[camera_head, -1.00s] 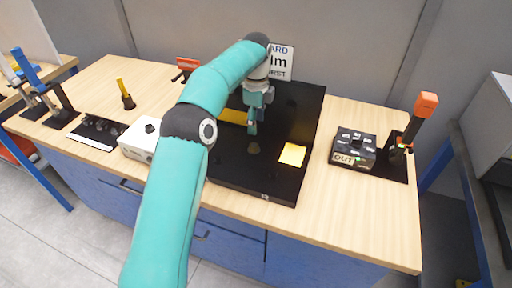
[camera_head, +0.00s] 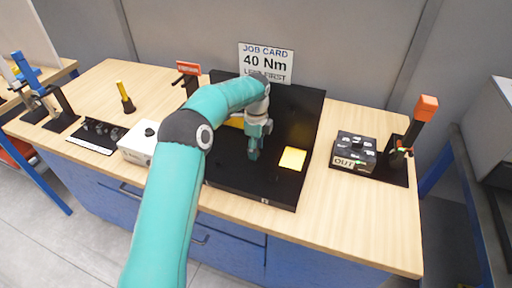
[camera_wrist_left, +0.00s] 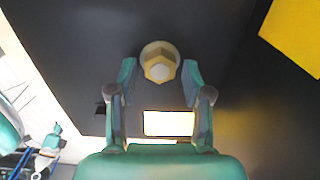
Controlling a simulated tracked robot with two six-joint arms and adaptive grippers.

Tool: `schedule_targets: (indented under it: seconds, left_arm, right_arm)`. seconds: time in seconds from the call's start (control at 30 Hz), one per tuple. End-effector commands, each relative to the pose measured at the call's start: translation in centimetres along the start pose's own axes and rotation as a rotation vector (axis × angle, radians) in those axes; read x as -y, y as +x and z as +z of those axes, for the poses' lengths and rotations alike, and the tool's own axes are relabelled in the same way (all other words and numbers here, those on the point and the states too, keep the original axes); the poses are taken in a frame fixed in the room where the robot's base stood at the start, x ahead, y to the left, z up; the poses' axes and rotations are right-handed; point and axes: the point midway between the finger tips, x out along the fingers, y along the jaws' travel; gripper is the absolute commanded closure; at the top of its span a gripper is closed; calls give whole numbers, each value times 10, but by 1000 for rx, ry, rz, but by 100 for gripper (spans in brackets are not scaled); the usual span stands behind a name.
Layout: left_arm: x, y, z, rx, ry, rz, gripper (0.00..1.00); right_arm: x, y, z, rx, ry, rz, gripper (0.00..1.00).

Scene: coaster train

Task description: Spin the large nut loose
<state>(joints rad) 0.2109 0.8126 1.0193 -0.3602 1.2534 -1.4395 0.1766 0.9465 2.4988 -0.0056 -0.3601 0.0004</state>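The large nut (camera_wrist_left: 160,62) is a pale brass hex with a round flange on the black plate (camera_head: 226,172). In the left wrist view it lies between and just beyond my fingertips. My left gripper (camera_head: 253,153) points down over the plate and hides the nut in the head view. Its fingers (camera_wrist_left: 160,78) are spread, with a gap on each side of the nut; I cannot tell whether they reach down around it. Teal and grey parts at the lower left of the wrist view look like my right arm, with its gripper (camera_wrist_left: 48,144) small and unclear.
A lit yellow square (camera_head: 292,158) is on the plate right of my gripper, and a yellow bar (camera_head: 236,122) is left. A job card (camera_head: 266,62) reads 40 Nm. A black box (camera_head: 353,151) and an orange-handled tool (camera_head: 424,108) stand right. A white box (camera_head: 138,143) stands left.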

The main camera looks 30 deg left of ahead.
Motion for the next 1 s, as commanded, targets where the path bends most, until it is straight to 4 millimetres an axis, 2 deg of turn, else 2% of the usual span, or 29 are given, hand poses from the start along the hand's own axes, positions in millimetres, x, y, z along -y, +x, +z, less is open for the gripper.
schedule_targets:
  seconds: [0.03,0.2,0.27,0.67,1.0]
  left_arm:
    - [0,0,0,0,0,0,64]
    - [0,0,0,0,0,0,92]
    - [0,0,0,0,0,0,100]
    - [1,-1,0,0,-56,-1,100]
    - [3,-2,1,1,-283,-2,100]
  right_arm:
    - [0,0,0,0,0,0,42]
    - [0,0,0,0,0,0,42]
    - [0,0,0,0,0,0,42]
    - [1,-2,0,0,0,0,42]
    - [3,-9,0,0,0,0,42]
